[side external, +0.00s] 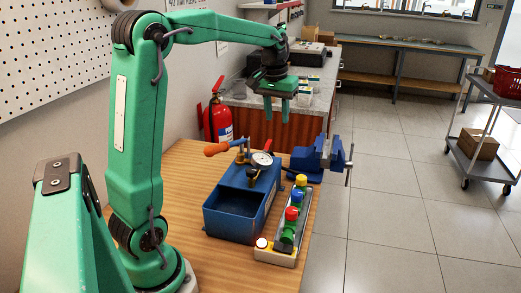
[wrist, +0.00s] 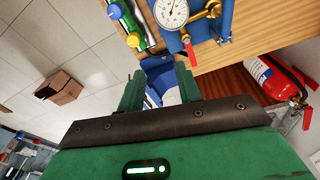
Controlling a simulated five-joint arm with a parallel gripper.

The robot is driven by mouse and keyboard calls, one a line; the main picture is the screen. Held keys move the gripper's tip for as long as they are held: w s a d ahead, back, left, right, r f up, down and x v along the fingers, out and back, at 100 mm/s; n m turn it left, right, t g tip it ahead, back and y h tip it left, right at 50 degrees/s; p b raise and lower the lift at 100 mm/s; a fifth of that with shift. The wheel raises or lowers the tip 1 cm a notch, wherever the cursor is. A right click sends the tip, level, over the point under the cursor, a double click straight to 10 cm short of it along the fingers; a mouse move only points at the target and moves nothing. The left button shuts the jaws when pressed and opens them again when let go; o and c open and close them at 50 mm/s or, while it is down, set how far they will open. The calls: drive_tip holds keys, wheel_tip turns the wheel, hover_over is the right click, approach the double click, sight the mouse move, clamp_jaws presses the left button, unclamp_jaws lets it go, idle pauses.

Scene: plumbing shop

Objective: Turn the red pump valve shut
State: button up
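The blue test pump (side external: 228,213) stands on the wooden bench with a round gauge (side external: 262,159) on top. The small red valve lever (side external: 268,145) is beside the gauge. In the wrist view the red lever (wrist: 192,53) points down from the brass fitting near the gauge (wrist: 171,12). My gripper (side external: 276,112) hangs above and beyond the pump, apart from the lever. Its two fingers (wrist: 160,74) are spread, with nothing held between them. The lever lies just past the right fingertip in the wrist view.
A blue vise (side external: 318,158) is on the bench's far right edge. A strip with coloured knobs (side external: 283,240) lies right of the pump. A fire extinguisher (side external: 218,120) stands behind. The bench's left part is clear.

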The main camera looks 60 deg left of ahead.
sight(269, 142)
drive_tip(key=w+a+f, duration=0.1)
drive_tip(key=a, duration=0.2)
drive_tip(key=w+a+f+n, duration=0.1)
drive_tip(key=a+f, duration=0.1)
drive_tip(key=a, duration=0.1)
drive_tip(key=w+a+f+n+g, duration=0.1)
drive_tip(key=a+f, duration=0.1)
drive_tip(key=a, duration=0.1)
drive_tip(key=shift+w+a+h, duration=0.1)
drive_tip(key=shift+a+h, duration=0.2)
drive_tip(key=shift+a, duration=0.05)
drive_tip(key=shift+f, duration=3.9)
clamp_jaws()
